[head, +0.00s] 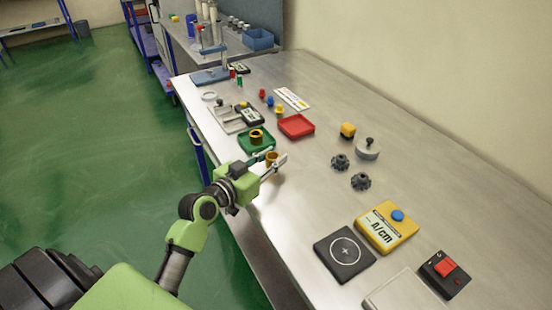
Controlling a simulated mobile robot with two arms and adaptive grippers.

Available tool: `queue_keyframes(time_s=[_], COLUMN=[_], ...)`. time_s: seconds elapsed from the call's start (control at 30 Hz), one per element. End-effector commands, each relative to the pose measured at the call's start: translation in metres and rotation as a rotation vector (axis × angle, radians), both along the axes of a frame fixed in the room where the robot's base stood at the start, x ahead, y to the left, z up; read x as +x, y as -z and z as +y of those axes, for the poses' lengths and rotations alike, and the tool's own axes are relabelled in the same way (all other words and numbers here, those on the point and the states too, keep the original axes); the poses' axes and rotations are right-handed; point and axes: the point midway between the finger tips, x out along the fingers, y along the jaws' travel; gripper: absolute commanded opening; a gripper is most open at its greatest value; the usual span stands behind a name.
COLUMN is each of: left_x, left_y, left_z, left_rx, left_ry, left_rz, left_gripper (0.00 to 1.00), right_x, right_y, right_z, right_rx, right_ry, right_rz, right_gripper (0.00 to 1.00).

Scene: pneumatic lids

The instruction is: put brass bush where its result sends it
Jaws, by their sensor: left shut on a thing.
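My left gripper (276,162) reaches in over the front edge of the bench and is shut on a small brass bush (271,158). The fingers cover part of the bush. Just beyond it is a green tray (244,146) with another brass-coloured ring-like part (256,135) in it. A red tray (297,126) lies to the right of the green tray and looks empty. My right gripper is not in view.
Nearer on the metal bench are a yellow meter marked A/cm (387,228), a black pad with a circle and cross (344,254) and a red-topped switch box (445,272). Dark knobbed parts (361,181) stand at mid-bench. Bare bench lies right of the gripper.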

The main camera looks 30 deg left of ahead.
Motion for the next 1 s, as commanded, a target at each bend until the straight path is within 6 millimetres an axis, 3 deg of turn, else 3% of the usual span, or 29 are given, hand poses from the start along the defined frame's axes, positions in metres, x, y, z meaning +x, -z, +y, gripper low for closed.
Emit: queue_keyframes(time_s=[0.17, 0.57, 0.6, 0.63, 1.0], left_x=[0.015, 0.015, 0.015, 0.015, 0.015], left_y=[0.013, 0.019, 0.019, 0.018, 0.017], left_z=[-0.002, -0.002, -0.002, -0.002, -0.002], left_rx=[-0.001, 0.001, 0.001, 0.001, 0.000], left_ry=[0.001, 0.000, 0.000, 0.000, 0.000], left_rz=[-0.002, -0.002, -0.001, 0.000, 0.000], left_gripper=[0.00, 0.00, 0.32, 0.40, 0.41], right_x=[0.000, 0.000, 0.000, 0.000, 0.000], right_y=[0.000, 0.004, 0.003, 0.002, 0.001], right_z=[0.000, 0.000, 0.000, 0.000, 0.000], right_rx=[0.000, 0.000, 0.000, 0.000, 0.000], right_ry=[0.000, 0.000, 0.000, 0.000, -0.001], right_rz=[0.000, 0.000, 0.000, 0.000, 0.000], right_gripper=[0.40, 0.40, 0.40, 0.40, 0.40])
